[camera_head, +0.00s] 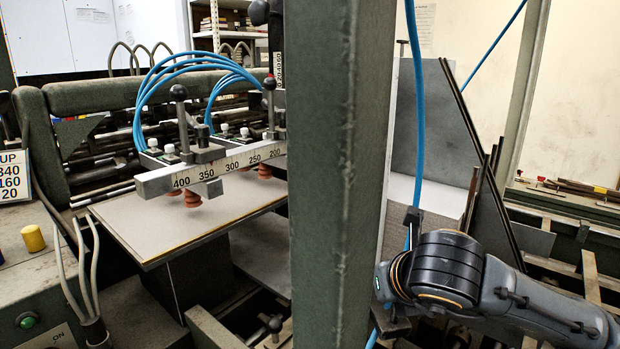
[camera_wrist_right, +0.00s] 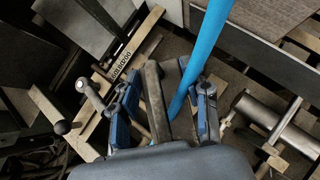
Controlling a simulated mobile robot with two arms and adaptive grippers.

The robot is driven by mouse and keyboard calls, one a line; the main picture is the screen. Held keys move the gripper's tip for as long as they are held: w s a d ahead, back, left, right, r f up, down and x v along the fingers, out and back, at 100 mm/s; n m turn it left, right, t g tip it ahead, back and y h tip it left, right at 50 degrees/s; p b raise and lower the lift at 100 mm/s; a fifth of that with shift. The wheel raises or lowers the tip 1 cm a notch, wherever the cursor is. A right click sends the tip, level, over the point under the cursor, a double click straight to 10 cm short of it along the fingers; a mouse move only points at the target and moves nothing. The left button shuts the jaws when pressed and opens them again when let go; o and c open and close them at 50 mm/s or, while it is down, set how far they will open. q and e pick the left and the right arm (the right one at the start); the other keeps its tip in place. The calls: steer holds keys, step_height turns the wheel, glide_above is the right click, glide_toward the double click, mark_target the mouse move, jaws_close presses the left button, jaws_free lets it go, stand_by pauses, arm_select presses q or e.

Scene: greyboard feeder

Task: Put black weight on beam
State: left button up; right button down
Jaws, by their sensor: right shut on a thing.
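The beam (camera_head: 236,163) is a pale rail with a number scale, level above the grey board at the left of the head view. Suction cups hang under it. My right gripper (camera_wrist_right: 165,118) has blue-padded fingers either side of a dark, elongated block, which appears to be the black weight (camera_wrist_right: 156,100). My right wrist shows at the lower right of the head view, across the green post from the beam. The fingers are mostly hidden there. My left gripper is not in view.
A thick green post (camera_head: 335,180) stands between my right arm and the beam. A blue hose (camera_head: 419,110) hangs by my right wrist and passes close to the fingers in the wrist view (camera_wrist_right: 205,50). A grey board (camera_head: 180,212) lies under the beam.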

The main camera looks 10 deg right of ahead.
steer(key=shift+w+d+r, duration=0.15)
steer(key=shift+w+r, duration=0.05)
steer(key=shift+r, duration=0.15)
steer(key=d+r+n+y, duration=0.1)
steer(key=r+n+y, duration=0.1)
steer(key=r, duration=0.6)
steer(key=w+d+r+n+g+y, duration=0.1)
steer(key=r+n+y, duration=0.1)
steer(key=r, duration=0.7)
steer(key=d+r+n+g+y, duration=0.1)
steer(key=r+n, duration=0.3)
steer(key=r, duration=0.4)
steer(key=shift+w+d+r+n+y, duration=0.3)
steer(key=shift+w+d+r+y, duration=0.05)
steer(key=shift+d+y, duration=0.25)
